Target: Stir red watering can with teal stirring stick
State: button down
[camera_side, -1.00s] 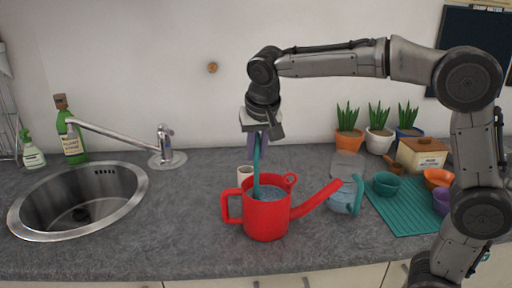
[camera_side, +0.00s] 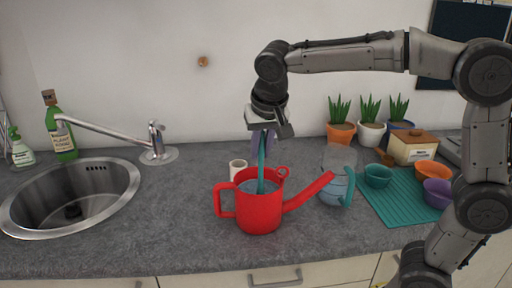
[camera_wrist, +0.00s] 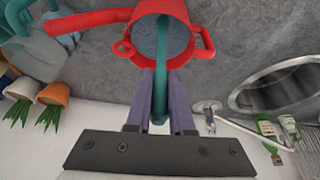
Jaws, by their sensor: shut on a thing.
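The red watering can (camera_side: 259,212) stands upright on the grey counter, its spout pointing right and its handle left. The teal stirring stick (camera_side: 261,172) is upright, with its lower end inside the can's open top. My gripper (camera_side: 262,140) is above the can and shut on the upper part of the stick. In the wrist view my gripper (camera_wrist: 160,110) has its two purple fingers on either side of the stick (camera_wrist: 161,70), which reaches into the grey-blue content of the can (camera_wrist: 112,18). The stick's lower tip is hidden.
A small cream cup (camera_side: 237,168) stands just behind the can. A clear jug with a teal handle (camera_side: 337,188) is right of the spout. A teal mat (camera_side: 395,208) with bowls, potted plants (camera_side: 370,131) and a wooden-lidded box (camera_side: 412,148) lie right. The sink (camera_side: 70,205) is left.

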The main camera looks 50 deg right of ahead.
jog(key=d, duration=0.2)
jog(key=shift+s+d, duration=0.35)
jog(key=shift+d, duration=0.05)
dwell(0.3)
jog(key=shift+w+d, duration=1.05)
jog(key=shift+w, duration=0.15)
